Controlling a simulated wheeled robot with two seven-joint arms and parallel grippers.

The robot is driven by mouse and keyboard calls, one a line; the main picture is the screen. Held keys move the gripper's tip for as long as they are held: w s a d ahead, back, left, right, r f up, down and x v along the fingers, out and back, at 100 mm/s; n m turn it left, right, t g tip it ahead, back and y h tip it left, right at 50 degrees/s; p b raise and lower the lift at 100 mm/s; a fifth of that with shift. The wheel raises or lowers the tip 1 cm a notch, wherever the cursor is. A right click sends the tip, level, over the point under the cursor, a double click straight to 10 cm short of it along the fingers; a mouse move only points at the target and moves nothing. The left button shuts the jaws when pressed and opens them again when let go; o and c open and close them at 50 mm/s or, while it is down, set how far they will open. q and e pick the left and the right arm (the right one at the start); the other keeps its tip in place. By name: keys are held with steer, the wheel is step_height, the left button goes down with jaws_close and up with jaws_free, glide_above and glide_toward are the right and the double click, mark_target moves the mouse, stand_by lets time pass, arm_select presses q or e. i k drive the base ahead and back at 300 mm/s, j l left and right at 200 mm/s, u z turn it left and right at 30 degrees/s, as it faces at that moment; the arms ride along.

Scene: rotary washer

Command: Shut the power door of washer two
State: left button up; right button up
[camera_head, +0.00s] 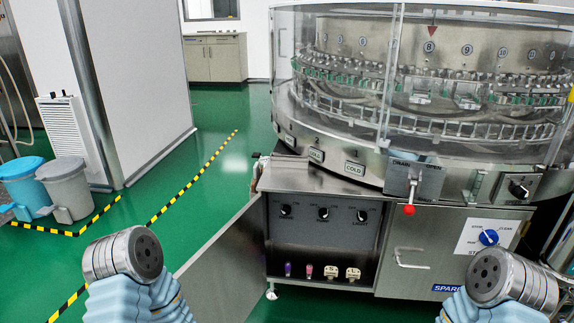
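The rotary washer (330,182) stands at centre right, with a round clear-walled drum on top. The front cabinet's left compartment is uncovered and shows a dark panel (322,240) with three knobs and several small switches. A grey metal door (222,262) stands open at the compartment's left side, swung out toward me and to the left. No label marking washer two is readable. My two arms show at the bottom left and bottom right, ending in round metal parts. No gripper fingers are visible. Neither arm appears to touch the door.
The right compartment's door (405,252) looks closed and has a bar handle. A lever with a red knob (409,210) hangs above it. Two bins (68,188) stand at the left. Green floor (205,190) is clear left of the open door.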

mark_target(224, 281)
steer(key=j+z, duration=0.25)
steer(key=j, duration=0.45)
steer(key=k+j+z, duration=0.25)
steer(key=j, duration=0.4)
steer(key=j+z, duration=0.3)
steer(key=j, duration=0.6)
steer(key=j+z, duration=0.3)
steer(key=j, duration=0.6)
